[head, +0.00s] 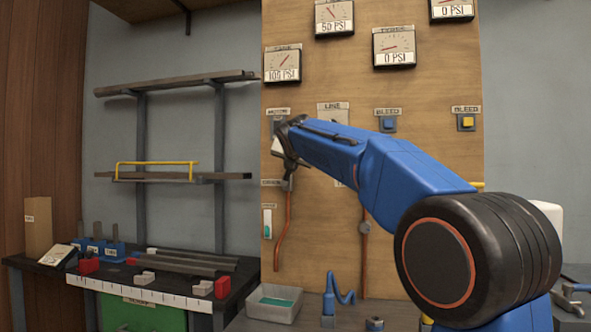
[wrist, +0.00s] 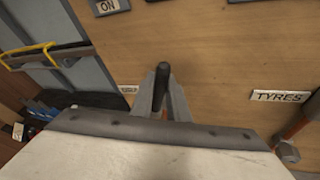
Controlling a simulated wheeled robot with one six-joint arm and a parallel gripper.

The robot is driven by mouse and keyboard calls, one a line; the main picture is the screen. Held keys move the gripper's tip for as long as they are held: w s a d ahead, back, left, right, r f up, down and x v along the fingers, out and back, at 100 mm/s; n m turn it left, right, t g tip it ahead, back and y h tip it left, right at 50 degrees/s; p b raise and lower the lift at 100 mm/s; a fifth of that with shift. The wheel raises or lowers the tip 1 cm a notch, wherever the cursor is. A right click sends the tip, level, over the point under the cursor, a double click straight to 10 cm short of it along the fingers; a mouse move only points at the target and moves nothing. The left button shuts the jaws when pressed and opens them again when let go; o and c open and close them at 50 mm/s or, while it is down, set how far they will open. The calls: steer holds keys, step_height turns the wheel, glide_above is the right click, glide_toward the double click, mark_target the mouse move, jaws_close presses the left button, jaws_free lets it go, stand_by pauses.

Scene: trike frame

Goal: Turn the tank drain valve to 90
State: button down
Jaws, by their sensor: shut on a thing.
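My gripper (wrist: 163,97) points at the wooden panel at the centre of the wrist view, its grey fingers closed around a dark rod-like handle (wrist: 160,86). I take this to be the tank drain valve's handle; the valve body is hidden behind the fingers, so its angle cannot be read. A label (wrist: 128,90) beside the fingers is partly covered. In the head view my gripper (head: 286,163) is at the panel's left side, above a copper pipe (head: 283,238), and mostly hidden by my wrist.
The wooden panel (head: 325,245) carries gauges, such as one reading 100 PSI (head: 283,63), and blue (head: 388,123) and yellow (head: 467,122) bleed buttons. A grey bin (head: 272,304) stands below. A workbench with blocks and a shelf rack (head: 140,140) are at left.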

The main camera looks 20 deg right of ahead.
steer(key=shift+w+a+r+n+g+h, duration=0.1)
steer(key=shift+w+a+n+g+h, duration=0.2)
steer(key=shift+w+a+n+g, duration=0.25)
steer(key=shift+w+a+r+n+g+h, duration=0.1)
steer(key=shift+a+n+g+h, duration=0.3)
steer(key=shift+n, duration=0.35)
steer(key=c, duration=1.7)
jaws_free()
steer(key=shift+a, duration=0.1)
steer(key=v, duration=1.7)
steer(key=shift+s, duration=0.25)
steer(key=shift+f, duration=0.1)
